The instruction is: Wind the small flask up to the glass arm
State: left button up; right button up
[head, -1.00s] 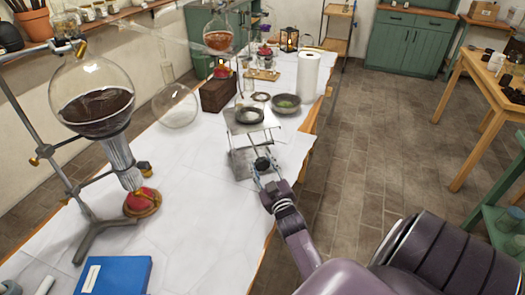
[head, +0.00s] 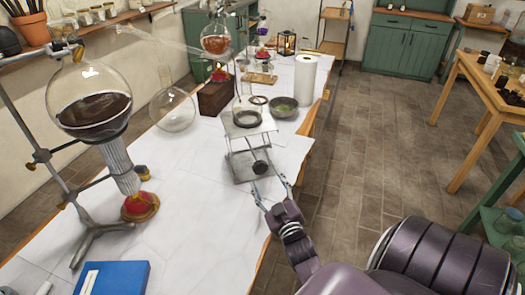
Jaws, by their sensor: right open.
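A metal lab jack (head: 238,164) stands near the right edge of the white-topped bench, with a dark round knob (head: 260,167) on its front. A small clear flask (head: 243,103) appears to sit in a dark ring on the jack's top plate; its outline is faint. The thin glass arm (head: 168,38) slopes down to the right from above the big flask at left; its end is hard to make out near the small flask's neck. My left gripper is not in view.
A big flask of dark liquid (head: 95,105) stands at left on a stand over a red burner (head: 139,205). A green-filled bowl (head: 284,106) and a paper roll (head: 304,80) stand behind the jack. A blue book (head: 113,279) lies at front left.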

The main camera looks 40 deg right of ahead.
jog(key=v, duration=0.5)
jog(key=shift+s, duration=0.1)
dwell(0.5)
